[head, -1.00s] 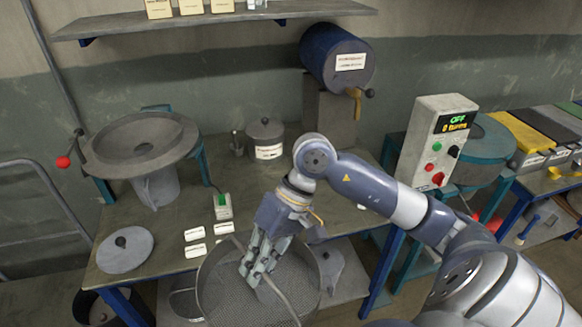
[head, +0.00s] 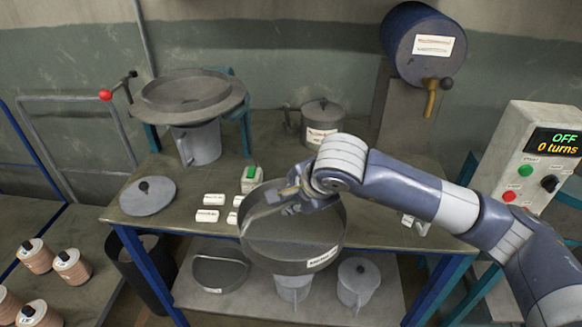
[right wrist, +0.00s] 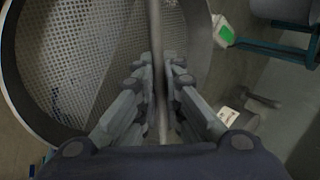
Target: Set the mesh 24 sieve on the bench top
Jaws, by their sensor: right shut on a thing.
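The round grey sieve (head: 285,254) has a pale label on its side wall, too small to read. It hangs over the bench's front edge in the head view, and I cannot tell whether it touches the bench top (head: 400,190). My right gripper (head: 290,196) is shut on the sieve's rim at the far side, partly hidden by my wrist. In the right wrist view the rim runs between the fingers (right wrist: 161,75), with the perforated mesh (right wrist: 100,50) to the left. My left gripper is not in view.
Jugs (head: 358,282) stand on the shelf below. A control box (head: 535,160) is at the right.

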